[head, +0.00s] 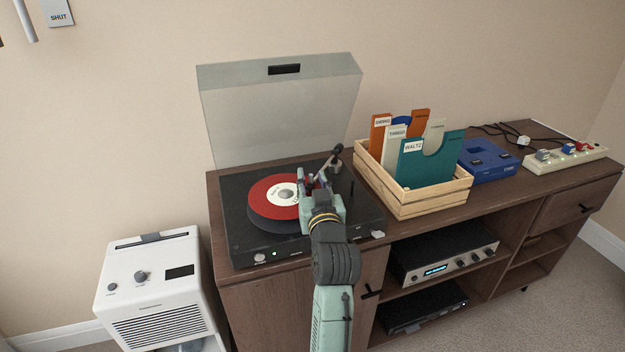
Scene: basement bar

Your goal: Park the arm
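The turntable (243,232) stands on the brown cabinet with its clear lid (275,110) raised. My gripper is over the right side of the record, right at the tonearm's front part. My gripper hides the tonearm's front end. I cannot tell whether the fingers are closed on it, or whether the tonearm is over the record or on its rest.
A wooden crate (408,207) of record sleeves stands close right of the turntable. Beyond it are a blue device (487,160) and a power strip (565,159) with cables. An amplifier (445,256) sits on a shelf below. A white dehumidifier-like appliance (150,285) stands left of the cabinet.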

